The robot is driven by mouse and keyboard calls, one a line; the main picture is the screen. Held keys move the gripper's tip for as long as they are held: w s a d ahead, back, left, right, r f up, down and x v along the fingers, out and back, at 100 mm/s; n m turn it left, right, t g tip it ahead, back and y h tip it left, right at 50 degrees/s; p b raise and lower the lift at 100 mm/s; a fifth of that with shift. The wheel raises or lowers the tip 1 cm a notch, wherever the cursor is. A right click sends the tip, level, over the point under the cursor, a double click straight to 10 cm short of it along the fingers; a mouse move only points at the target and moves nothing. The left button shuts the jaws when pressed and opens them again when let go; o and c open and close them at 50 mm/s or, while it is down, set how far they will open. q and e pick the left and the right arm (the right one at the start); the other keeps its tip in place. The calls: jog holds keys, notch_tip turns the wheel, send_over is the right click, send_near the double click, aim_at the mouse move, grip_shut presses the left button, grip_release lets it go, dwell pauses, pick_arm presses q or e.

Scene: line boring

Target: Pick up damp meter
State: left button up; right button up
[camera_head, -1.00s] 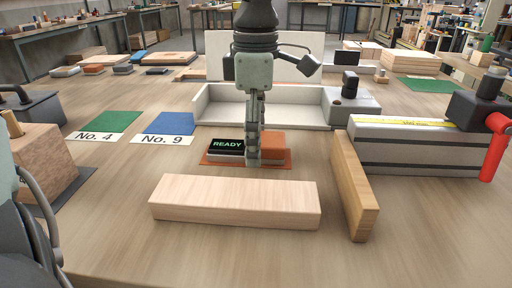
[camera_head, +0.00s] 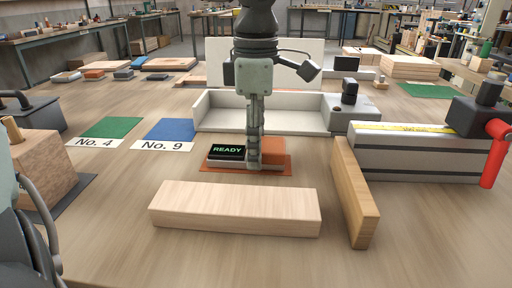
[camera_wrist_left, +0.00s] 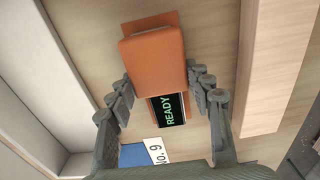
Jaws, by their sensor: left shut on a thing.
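The damp meter has an orange body (camera_head: 273,149) and a black display (camera_head: 227,150) reading READY in green. It lies on an orange-red mat (camera_head: 286,168) in mid-table. My left gripper (camera_head: 254,162) points straight down over it and is shut on it. In the left wrist view the fingers (camera_wrist_left: 160,88) flank the two sides of the orange body (camera_wrist_left: 152,62), and the display (camera_wrist_left: 168,110) faces up. I see no clear gap between the meter and the mat. My right gripper is not in view.
A pale wood block (camera_head: 235,210) lies in front of the mat, and a wood board (camera_head: 354,190) stands to its right. A white tray (camera_head: 290,122) is behind. Green (camera_head: 112,127) and blue (camera_head: 170,129) mats lie to the left. A grey fence with red handle (camera_head: 494,150) is at right.

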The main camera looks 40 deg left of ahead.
pick_arm(q)
jog(key=r, duration=0.4)
jog(key=shift+s+a+r, duration=0.2)
jog(key=shift+s+r, duration=0.05)
jog(key=s+a+r, duration=0.6)
jog(key=s, duration=0.2)
jog(key=shift+s+a+r+b, duration=0.15)
jog(key=shift+s+a+b, duration=0.15)
jog(key=shift+s+a, duration=0.1)
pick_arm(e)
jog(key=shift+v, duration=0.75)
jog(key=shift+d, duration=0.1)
pick_arm(q)
notch_tip(320, 180, up, 4)
jog(key=p, duration=0.4)
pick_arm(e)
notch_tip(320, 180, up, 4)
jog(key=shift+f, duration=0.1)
